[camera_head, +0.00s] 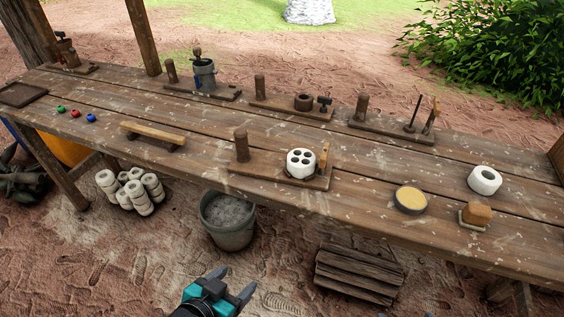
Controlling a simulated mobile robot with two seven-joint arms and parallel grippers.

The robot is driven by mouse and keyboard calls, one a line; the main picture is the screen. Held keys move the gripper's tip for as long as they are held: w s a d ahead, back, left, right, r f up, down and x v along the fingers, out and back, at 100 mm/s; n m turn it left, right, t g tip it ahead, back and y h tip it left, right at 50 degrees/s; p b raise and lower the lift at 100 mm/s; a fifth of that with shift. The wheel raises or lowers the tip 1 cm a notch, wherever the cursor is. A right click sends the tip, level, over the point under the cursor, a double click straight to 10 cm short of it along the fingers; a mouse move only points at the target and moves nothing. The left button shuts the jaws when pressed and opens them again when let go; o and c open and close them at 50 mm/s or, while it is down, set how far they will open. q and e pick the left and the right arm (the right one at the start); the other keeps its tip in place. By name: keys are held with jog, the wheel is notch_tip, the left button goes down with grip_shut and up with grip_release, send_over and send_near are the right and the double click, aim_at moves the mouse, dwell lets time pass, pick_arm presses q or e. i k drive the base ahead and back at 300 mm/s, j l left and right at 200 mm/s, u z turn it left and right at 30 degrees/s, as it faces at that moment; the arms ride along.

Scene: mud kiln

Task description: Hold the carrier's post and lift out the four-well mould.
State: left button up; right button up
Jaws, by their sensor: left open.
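The four-well mould (300,158), a white round block with four dark holes on top, sits on a dark wooden carrier board (255,174) near the table's front edge. The carrier's post (241,147) is a thick brown peg at the board's left end. A thin lighter upright piece (324,156) stands just right of the mould. My left gripper (236,281) is open and empty at the bottom, over the ground in front of the table, well apart from the carrier. My right gripper is not in view.
Other post boards stand along the back, one with a metal cup (204,76). A white ring (484,180), a yellow-filled dish (410,200) and a brown block (477,213) lie right. A wooden bar (152,132) lies left. A bucket (228,218) and stacked wood (358,273) stand below.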

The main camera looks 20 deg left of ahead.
aim_at(301, 162)
jog(key=i+j, duration=0.1)
jog(key=j, duration=0.3)
jog(key=i+j+z, duration=0.15)
jog(key=j, duration=0.6)
jog(key=l+u, duration=0.1)
